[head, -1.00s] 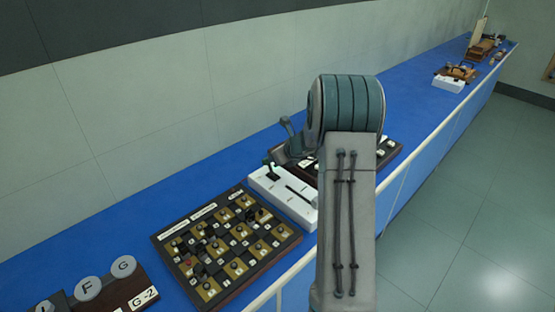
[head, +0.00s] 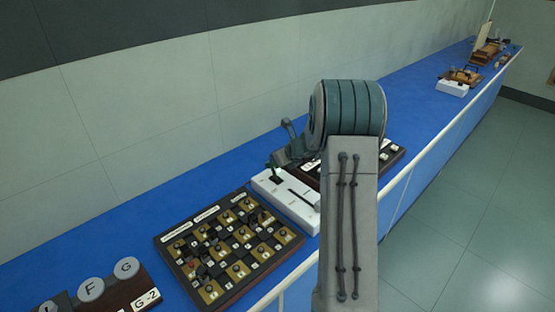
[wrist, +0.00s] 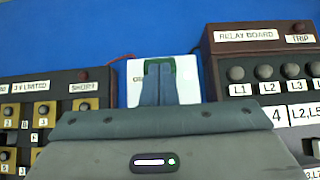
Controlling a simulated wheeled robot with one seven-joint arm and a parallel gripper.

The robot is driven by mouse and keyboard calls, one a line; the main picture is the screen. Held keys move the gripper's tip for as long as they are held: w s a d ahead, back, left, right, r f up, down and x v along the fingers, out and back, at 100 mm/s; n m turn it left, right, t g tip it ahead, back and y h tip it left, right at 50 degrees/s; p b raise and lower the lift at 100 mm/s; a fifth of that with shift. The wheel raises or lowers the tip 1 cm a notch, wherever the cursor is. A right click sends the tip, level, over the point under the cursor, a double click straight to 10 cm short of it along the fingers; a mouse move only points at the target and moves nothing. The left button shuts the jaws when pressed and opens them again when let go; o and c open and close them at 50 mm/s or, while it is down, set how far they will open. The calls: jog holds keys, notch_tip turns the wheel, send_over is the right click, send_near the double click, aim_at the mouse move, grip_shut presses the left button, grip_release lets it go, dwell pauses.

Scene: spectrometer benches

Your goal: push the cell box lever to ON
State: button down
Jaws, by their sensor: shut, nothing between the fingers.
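The cell box is a white box (head: 288,202) on the blue bench, with a dark slot along its top. Its green lever (head: 275,179) stands at the box's far left end. My gripper (head: 273,165) is shut and empty, right at the lever; my arm hides part of this area. In the wrist view the shut fingers (wrist: 159,68) lie over the white box (wrist: 190,92), with green of the lever (wrist: 187,68) showing around their tips. Whether they touch the lever I cannot tell. The lever's foot is hidden, and the box's labels are too small to read.
A dark board with gold squares and plugs (head: 228,247) stands close on the box's left. The relay board (wrist: 262,50) stands close on its right. Lettered discs (head: 90,289) are at the near left. A further white box (head: 452,88) is far right. Bare blue bench lies behind.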

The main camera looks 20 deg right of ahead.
jog(key=s+d+r+p, duration=0.1)
jog(key=s+r+p, duration=0.2)
jog(key=r+p, duration=0.3)
notch_tip(320, 180, up, 3)
jog(key=shift+d+r+p, duration=0.15)
jog(key=shift+p, duration=0.2)
jog(key=shift+s, duration=0.1)
